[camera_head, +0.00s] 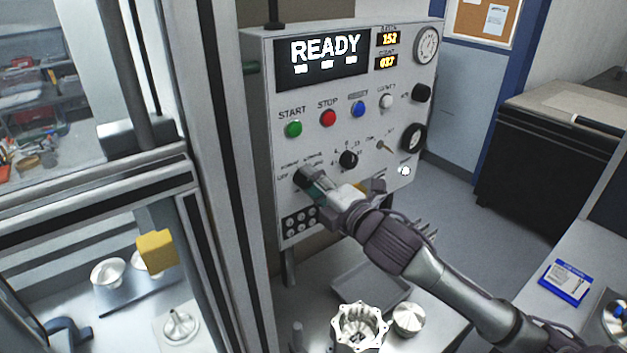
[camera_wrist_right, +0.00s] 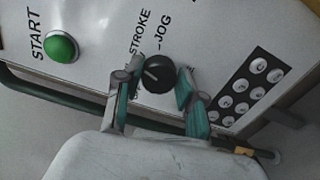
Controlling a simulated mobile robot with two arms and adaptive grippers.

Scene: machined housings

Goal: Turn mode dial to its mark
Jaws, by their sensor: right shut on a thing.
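The mode dial (camera_head: 301,177) is a black round knob low on the left of the grey control panel (camera_head: 262,130). In the right wrist view the dial (camera_wrist_right: 158,77) shows a pale pointer line, with the words STROKE and JOG beside it; other lettering is partly hidden by a finger. My right gripper (camera_head: 311,183) reaches the dial from the front. In the wrist view its two teal-padded fingers (camera_wrist_right: 157,88) are on either side of the dial, shut on it. I cannot make out a separate target mark. My left gripper is not in view.
A green START button (camera_head: 293,129), a red STOP button (camera_head: 328,118) and a second black knob (camera_head: 348,159) are near the dial. A block of small round fittings (camera_wrist_right: 238,92) lies close below it. A grey tray (camera_head: 370,291) and a machined housing (camera_head: 358,325) stand below the panel.

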